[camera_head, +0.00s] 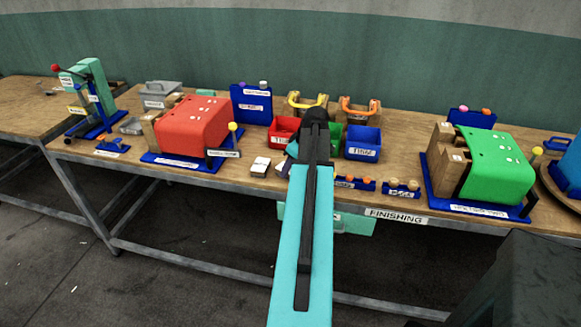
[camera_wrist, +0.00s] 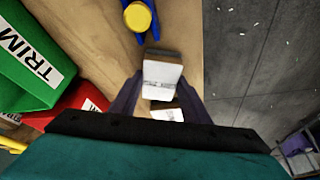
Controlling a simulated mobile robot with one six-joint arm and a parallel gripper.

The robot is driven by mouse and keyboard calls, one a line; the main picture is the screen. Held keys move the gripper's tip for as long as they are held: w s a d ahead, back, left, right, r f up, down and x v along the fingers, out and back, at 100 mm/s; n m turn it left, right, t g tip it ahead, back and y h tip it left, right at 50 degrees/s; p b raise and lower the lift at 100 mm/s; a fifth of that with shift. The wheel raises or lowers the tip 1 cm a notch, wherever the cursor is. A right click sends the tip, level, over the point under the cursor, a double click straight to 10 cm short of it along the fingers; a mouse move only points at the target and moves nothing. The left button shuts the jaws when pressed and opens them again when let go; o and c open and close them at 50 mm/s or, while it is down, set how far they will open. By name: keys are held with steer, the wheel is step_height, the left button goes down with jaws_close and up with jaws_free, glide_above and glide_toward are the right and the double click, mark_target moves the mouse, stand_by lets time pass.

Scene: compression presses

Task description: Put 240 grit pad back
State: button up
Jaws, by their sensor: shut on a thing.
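My gripper (camera_wrist: 162,82) is shut on a small brown-edged block with a white label (camera_wrist: 163,76), which sits between the fingertips. The label print is too small to read, so I cannot tell its grit. A second white label (camera_wrist: 167,115) shows closer to the gripper body, partly hidden by it.
The yellow knob (camera_wrist: 137,16) of the red press (camera_head: 193,125) is close to the held block. Red (camera_head: 284,129) and blue (camera_head: 362,143) bins stand behind; a green TRIM bin (camera_wrist: 40,62) is left in the wrist view. The bench edge drops to the floor (camera_wrist: 245,60).

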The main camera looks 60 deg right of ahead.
steer(key=o, duration=1)
steer(key=shift+r, duration=0.15)
steer(key=shift+b+v, duration=0.9)
steer(key=shift+v, duration=5.05)
steer(key=shift+s, duration=0.1)
